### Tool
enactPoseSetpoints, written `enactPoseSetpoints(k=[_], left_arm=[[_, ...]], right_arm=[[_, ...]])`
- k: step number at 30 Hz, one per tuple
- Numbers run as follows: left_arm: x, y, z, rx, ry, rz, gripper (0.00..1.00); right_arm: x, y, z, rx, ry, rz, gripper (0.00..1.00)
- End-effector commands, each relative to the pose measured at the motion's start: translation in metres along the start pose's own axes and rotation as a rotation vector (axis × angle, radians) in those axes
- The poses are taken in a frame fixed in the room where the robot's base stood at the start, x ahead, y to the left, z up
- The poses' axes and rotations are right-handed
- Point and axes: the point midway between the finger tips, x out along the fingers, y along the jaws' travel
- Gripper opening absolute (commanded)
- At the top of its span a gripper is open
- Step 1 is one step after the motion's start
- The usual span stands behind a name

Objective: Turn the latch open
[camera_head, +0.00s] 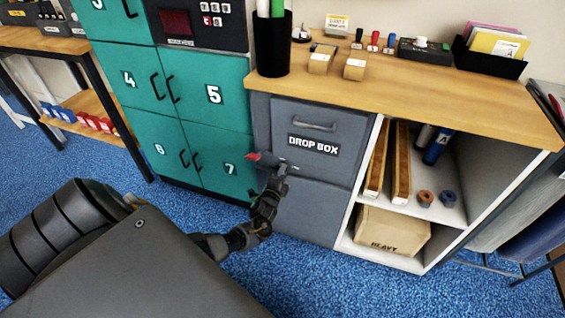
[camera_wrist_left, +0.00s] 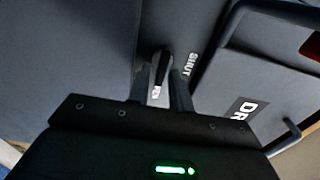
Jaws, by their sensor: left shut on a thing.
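The grey drop box (camera_head: 318,122) has a front panel with a bar handle and a "DROP BOX" label. The latch (camera_wrist_left: 162,66) shows in the left wrist view as a small black lever on the grey front, beside a "SHUT" label (camera_wrist_left: 191,63). My left gripper (camera_wrist_left: 161,88) is shut on the lever, one finger on each side. In the head view my left gripper (camera_head: 276,172) is at the lower left of the drop box, and it hides most of the latch. A red-tipped piece (camera_head: 253,157) shows just left of it. My right gripper is not in view.
Teal numbered lockers (camera_head: 205,90) stand close on the left. A wooden counter (camera_head: 400,95) with a black pen cup (camera_head: 272,45) and stamps lies above. An open shelf (camera_head: 405,205) with a "HEAVY" carton (camera_head: 388,232) is on the right. Blue carpet (camera_head: 330,285) is clear in front.

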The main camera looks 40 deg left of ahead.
Motion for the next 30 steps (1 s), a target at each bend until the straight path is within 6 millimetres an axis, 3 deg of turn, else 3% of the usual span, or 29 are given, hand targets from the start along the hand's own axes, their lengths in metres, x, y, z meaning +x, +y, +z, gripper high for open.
enactPoseSetpoints(k=[16,17,18,30], left_arm=[[-0.0003,0.001,0.0004,0.022,-0.001,0.001,0.0],[-0.0003,0.001,0.0004,0.022,-0.001,0.001,0.25],[-0.0003,0.0009,0.0004,0.022,-0.001,0.001,0.3],[-0.0087,-0.0003,-0.0001,0.02,0.0,0.001,0.31]], right_arm=[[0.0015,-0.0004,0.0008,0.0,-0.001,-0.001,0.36],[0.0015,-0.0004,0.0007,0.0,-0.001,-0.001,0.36],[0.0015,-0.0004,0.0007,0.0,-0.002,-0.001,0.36],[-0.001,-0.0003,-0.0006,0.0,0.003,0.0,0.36]])
